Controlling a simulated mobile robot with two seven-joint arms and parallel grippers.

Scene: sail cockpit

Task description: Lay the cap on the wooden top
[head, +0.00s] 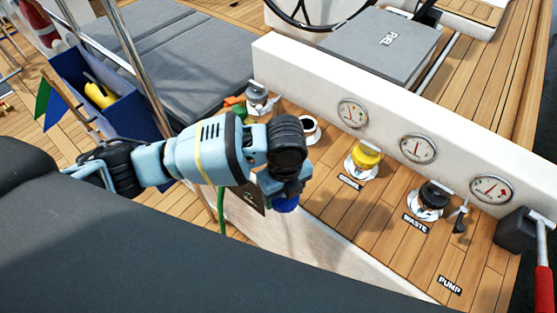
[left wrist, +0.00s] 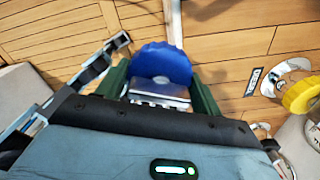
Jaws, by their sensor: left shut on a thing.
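My left gripper (head: 278,192) is shut on a blue cap (head: 286,205). In the left wrist view the blue cap (left wrist: 161,62) sits between the two green fingers of the gripper (left wrist: 160,88). The wooden top (head: 375,235) is the plank surface with black labels, and it also shows in the left wrist view (left wrist: 232,52). In the head view the cap appears by the front edge of the wooden top; its height above it is hard to tell. My arm hides part of the top's left end. My right gripper is not in view.
A white wall with several gauges (head: 418,148) runs behind. A red handle (head: 543,265) stands at the right. The front planks look bare.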

